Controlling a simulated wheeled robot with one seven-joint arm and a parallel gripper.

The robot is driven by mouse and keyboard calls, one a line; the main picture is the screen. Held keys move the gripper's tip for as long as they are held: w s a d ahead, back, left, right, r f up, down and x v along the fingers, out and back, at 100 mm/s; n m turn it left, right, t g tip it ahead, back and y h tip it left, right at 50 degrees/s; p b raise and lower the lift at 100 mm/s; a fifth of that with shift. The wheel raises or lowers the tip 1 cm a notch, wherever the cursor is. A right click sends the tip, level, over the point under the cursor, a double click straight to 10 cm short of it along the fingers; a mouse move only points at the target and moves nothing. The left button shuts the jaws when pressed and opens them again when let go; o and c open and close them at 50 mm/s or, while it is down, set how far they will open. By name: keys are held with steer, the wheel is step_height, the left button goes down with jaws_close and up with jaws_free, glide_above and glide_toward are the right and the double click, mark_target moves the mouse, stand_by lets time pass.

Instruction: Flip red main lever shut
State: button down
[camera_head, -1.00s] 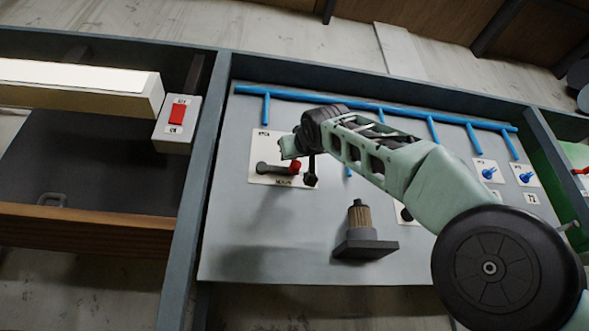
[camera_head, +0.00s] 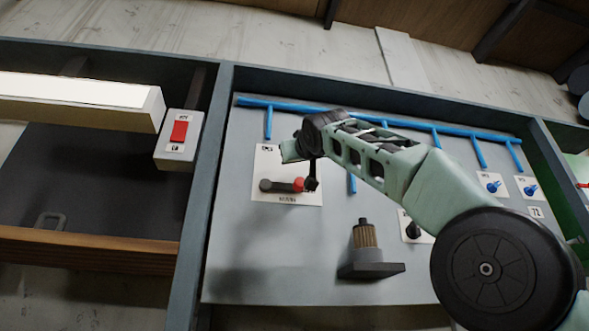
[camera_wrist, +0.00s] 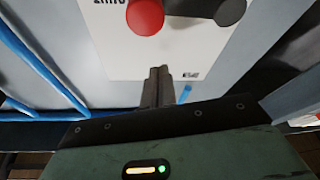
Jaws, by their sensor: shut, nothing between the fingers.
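The main lever is a dark handle (camera_head: 279,186) with a red end knob (camera_head: 298,185), on a white plate (camera_head: 284,159) at the left of the grey panel. It lies about level in the head view, with the knob at its right end. My gripper (camera_head: 311,186) is at the right side of the knob, its fingers pointing down in the picture. In the wrist view the red knob (camera_wrist: 145,15) and the dark pivot (camera_wrist: 230,10) are at the top. My closed fingers (camera_wrist: 158,72) end just below the knob. I cannot tell whether they touch it.
Blue pipes (camera_head: 376,117) run along the panel's top, with branches downward. Small blue valves (camera_head: 493,187) are at the right. A filter (camera_head: 364,235) on a dark bracket stands out below. A red switch box (camera_head: 179,135) is left of the grey frame post.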

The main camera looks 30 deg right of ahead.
steer(key=b+v, duration=0.5)
steer(key=v, duration=0.5)
steer(key=shift+b, duration=0.35)
steer(key=shift+a+f, duration=0.1)
